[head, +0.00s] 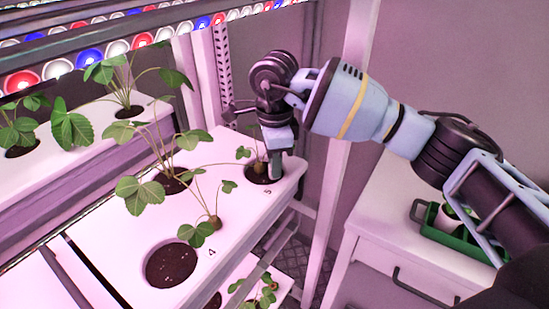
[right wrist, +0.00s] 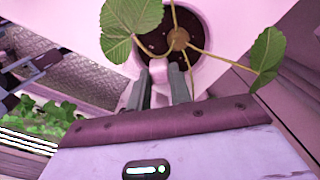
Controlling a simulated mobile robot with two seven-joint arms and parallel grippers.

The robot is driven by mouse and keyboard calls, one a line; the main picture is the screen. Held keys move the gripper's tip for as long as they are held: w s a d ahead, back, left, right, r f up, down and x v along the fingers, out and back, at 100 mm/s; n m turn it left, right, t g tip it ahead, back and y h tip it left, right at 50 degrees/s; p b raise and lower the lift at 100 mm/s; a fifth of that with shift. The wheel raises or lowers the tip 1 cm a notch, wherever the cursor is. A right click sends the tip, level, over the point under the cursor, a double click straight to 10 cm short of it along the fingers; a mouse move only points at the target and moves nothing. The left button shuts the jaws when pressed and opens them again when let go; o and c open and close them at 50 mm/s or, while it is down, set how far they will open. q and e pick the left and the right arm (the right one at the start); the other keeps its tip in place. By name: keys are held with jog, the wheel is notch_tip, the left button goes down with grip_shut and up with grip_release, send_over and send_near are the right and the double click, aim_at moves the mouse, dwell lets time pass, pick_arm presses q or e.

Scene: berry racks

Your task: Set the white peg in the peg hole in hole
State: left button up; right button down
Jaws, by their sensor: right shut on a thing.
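My right gripper (head: 275,166) points down at the soil-filled hole (head: 256,176) marked 5, at the far right end of the white rack tray (head: 232,208). In the right wrist view my right gripper (right wrist: 164,88) is shut on a small pale piece, seemingly the white peg (right wrist: 158,68), between its fingertips. The peg is at the near edge of the round hole (right wrist: 190,18), beside a plant crown (right wrist: 178,39). I cannot tell how deep its tip sits. The fingers hide much of it. My left gripper is not in view.
A bare soil hole (head: 171,265) lies near the mark 4. Strawberry plants (head: 140,193) spread leaves over the tray. Rack posts (head: 349,110) stand close to my right arm. A white cabinet (head: 385,220) holds a green tray (head: 450,236) at right.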

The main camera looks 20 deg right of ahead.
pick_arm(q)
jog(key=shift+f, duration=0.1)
pick_arm(e)
jog(key=shift+f, duration=0.25)
jog(key=c, duration=0.8)
grip_release()
jog(key=shift+r, duration=0.15)
jog(key=shift+r+p, duration=1)
jog(key=shift+r, duration=1.95)
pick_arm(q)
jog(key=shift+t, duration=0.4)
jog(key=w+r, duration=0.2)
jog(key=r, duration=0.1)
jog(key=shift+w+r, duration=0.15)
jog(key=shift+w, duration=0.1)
